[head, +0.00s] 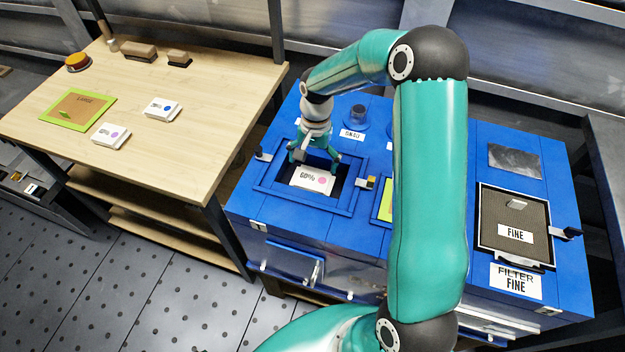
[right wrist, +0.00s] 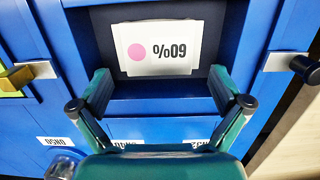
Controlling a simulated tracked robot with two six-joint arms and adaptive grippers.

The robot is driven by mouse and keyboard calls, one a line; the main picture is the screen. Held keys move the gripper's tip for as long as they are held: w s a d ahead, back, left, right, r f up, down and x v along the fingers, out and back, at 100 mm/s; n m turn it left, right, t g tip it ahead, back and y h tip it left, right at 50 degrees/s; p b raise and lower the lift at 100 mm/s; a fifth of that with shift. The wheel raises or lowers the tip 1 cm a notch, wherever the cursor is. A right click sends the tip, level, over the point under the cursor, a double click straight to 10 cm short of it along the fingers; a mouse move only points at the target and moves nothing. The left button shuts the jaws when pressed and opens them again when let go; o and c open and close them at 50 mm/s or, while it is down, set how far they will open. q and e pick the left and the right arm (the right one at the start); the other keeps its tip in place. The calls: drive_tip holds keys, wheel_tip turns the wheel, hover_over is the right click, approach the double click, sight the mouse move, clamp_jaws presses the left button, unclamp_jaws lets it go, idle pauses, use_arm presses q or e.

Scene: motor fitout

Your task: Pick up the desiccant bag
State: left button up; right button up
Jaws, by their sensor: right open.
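A white desiccant bag (head: 313,179) marked 60% with a pink dot lies in a recessed square bay of the blue cabinet. In the right wrist view the bag (right wrist: 157,48) appears upside down, just beyond the fingertips. My right gripper (head: 316,160) is open above the bay, and its two fingers are spread with nothing between them. In the right wrist view the gripper (right wrist: 160,84) shows a finger on either side, below the bag in the picture. I cannot tell the exact height of the fingers over the bag. My left gripper is not in view.
The bay's blue frame (head: 262,187) and side latches (head: 366,183) surround the bag. A filter panel (head: 515,215) marked FINE sits at the right. A wooden table (head: 205,95) at the left holds two white packets (head: 161,109), a green-edged board (head: 78,107) and small blocks.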

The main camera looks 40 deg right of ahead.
sight(313, 178)
drive_tip(key=f, duration=0.3)
drive_tip(key=f+p, duration=0.1)
drive_tip(key=f, duration=0.1)
drive_tip(key=shift+s+a, duration=0.3)
drive_tip(key=shift+a, duration=0.05)
drive_tip(key=c, duration=0.9)
drive_tip(key=shift+r, duration=0.1)
